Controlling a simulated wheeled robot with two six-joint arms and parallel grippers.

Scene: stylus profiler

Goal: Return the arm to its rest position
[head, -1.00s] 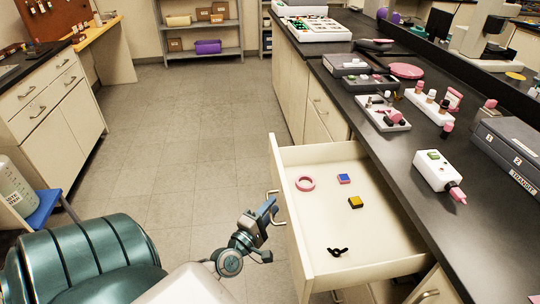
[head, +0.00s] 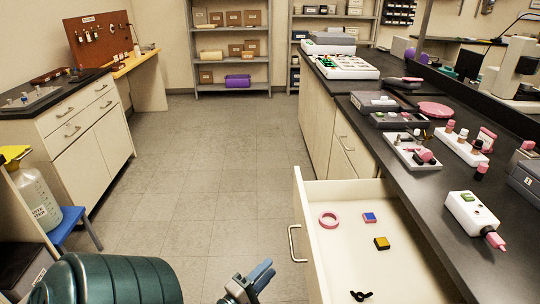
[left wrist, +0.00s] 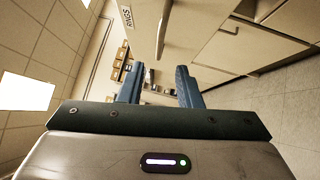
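My left gripper (head: 262,272), with blue fingers, is low in the head view, to the left of the open drawer (head: 302,215). It is clear of the drawer's metal handle (head: 293,243). In the left wrist view the two blue fingers of my left gripper (left wrist: 160,85) stand apart. A metal handle (left wrist: 150,77) shows beyond them, with nothing visibly gripped. My right gripper is out of view.
The drawer holds a pink ring (head: 328,220), a blue-topped block (head: 369,218), a yellow-topped block (head: 382,243) and a black wing-shaped piece (head: 361,296). The dark counter (head: 425,205) lies to the right. Open floor (head: 220,190) lies ahead. A blue stool (head: 72,225) stands left.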

